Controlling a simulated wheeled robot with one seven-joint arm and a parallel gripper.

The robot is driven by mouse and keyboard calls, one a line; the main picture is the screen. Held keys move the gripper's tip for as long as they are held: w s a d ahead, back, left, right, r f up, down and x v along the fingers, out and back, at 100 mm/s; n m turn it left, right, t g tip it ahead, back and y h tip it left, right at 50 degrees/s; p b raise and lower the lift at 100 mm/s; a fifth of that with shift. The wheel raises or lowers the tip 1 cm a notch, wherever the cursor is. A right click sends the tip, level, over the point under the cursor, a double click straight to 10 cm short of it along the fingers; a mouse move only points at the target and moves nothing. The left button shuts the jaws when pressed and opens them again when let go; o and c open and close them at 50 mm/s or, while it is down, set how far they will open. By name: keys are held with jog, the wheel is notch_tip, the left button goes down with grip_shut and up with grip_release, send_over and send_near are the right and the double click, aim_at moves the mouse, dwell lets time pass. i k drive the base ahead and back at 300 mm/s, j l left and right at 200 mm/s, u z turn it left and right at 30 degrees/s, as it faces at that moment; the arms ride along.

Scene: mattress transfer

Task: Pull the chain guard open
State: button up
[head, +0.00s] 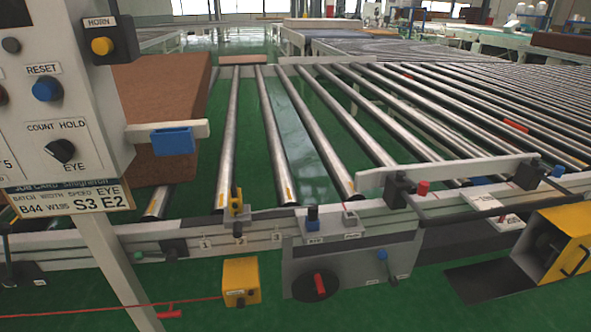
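A yellow box-like housing (567,243) at the right edge looks like the chain guard, though I cannot be sure. A thin black handle (575,262) is on its front face. Its left side shows a dark recess with a grey frame, and I cannot make out what is inside. The right part of the housing is cut off by the picture edge. A dark flat plate (490,281) lies low on its left side. I cannot tell whether the guard's cover is open or shut. My gripper is not in view.
A roller conveyor (330,150) fills the middle and back. Its front rail carries a grey control box (350,262) with knobs. A grey panel (60,90) on a post stands at the left. A red cord (100,312) runs to a yellow box (241,282). Green floor shows in front.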

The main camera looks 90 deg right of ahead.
aim_at(574, 220)
jog(key=k+z, duration=0.15)
jog(key=z, duration=1.6)
jog(key=k+l+z, duration=0.15)
jog(key=l+z, duration=0.25)
jog(key=k+l+z, duration=0.1)
jog(key=l+z, duration=0.75)
jog(key=l, duration=0.15)
jog(key=l+z, duration=0.45)
jog(key=i+l, duration=0.1)
jog(key=l, duration=0.4)
jog(key=i+l, duration=0.1)
jog(key=l, duration=0.4)
jog(key=i+l+z, duration=0.1)
jog(key=l, duration=0.4)
jog(key=i+l, duration=0.1)
jog(key=l, duration=0.35)
jog(key=l+u, duration=0.15)
jog(key=u, duration=0.3)
jog(key=l+u, duration=0.15)
jog(key=u, duration=0.3)
jog(key=l+u, duration=0.15)
jog(key=u, duration=0.3)
jog(key=l+u, duration=0.15)
jog(key=u, duration=0.3)
